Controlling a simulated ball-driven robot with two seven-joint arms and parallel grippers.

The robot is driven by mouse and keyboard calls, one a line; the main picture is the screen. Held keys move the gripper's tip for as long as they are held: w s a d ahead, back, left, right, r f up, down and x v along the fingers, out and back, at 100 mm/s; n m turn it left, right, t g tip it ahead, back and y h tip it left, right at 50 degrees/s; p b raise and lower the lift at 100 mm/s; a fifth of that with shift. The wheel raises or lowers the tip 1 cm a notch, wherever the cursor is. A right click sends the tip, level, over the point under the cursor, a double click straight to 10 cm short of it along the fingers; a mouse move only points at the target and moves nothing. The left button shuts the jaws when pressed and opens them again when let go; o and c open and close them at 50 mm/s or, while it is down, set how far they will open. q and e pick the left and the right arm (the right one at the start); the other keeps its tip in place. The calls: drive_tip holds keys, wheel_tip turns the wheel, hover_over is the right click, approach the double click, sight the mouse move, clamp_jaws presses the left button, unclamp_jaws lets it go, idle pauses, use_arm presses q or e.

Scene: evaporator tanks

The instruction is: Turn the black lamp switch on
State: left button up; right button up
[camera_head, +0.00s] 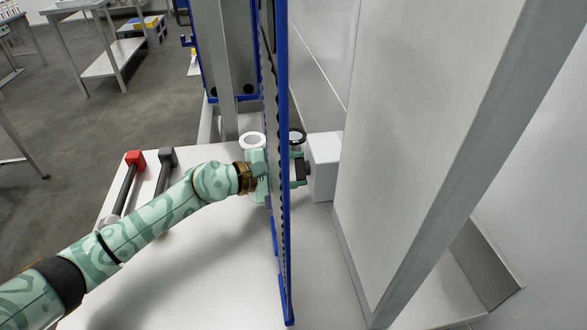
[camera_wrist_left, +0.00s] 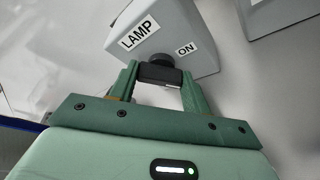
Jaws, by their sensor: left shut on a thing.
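The black lamp switch (camera_wrist_left: 160,72) is a dark knob on a light grey box (camera_wrist_left: 170,25) that bears the labels LAMP and ON. The box also shows in the head view (camera_head: 324,160), right of a blue-edged upright panel. My left gripper (camera_wrist_left: 160,84) is shut on the black switch, one green finger on each side of it. In the head view my left gripper (camera_head: 299,169) is partly hidden by the panel, with its tips at the box's left face. The full set of labels around the switch is not visible. My right gripper is not in view.
The upright blue-edged panel (camera_head: 283,200) crosses in front of my left wrist. A large grey cabinet (camera_head: 420,120) stands right of the box. A red-ended bar (camera_head: 135,160) and a dark-ended bar (camera_head: 167,157) are at the white table's left. The front tabletop (camera_head: 190,280) is clear.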

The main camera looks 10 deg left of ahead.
use_arm(q)
drive_tip(key=shift+o, duration=0.2)
drive_tip(key=shift+r+n+g+p, duration=0.2)
drive_tip(key=shift+n+g+p, duration=0.3)
drive_tip(key=shift+n, duration=0.5)
drive_tip(key=shift+w+n+g, duration=0.1)
drive_tip(key=shift+n+g, duration=0.3)
drive_tip(key=shift+n, duration=0.2)
drive_tip(key=shift+c, duration=0.2)
drive_tip(key=shift+f+n+g+h, duration=0.1)
drive_tip(key=shift+n+g+h, duration=0.2)
drive_tip(key=shift+n+g, duration=0.45)
drive_tip(key=shift+o, duration=0.2)
drive_tip(key=shift+w+a+n+g+b, duration=0.1)
drive_tip(key=shift+n+g+b, duration=0.55)
drive_tip(key=shift+n, duration=0.6)
drive_tip(key=o, duration=1)
drive_tip(key=shift+c, duration=0.2)
drive_tip(key=shift+h, duration=0.3)
drive_tip(key=shift+a, duration=0.1)
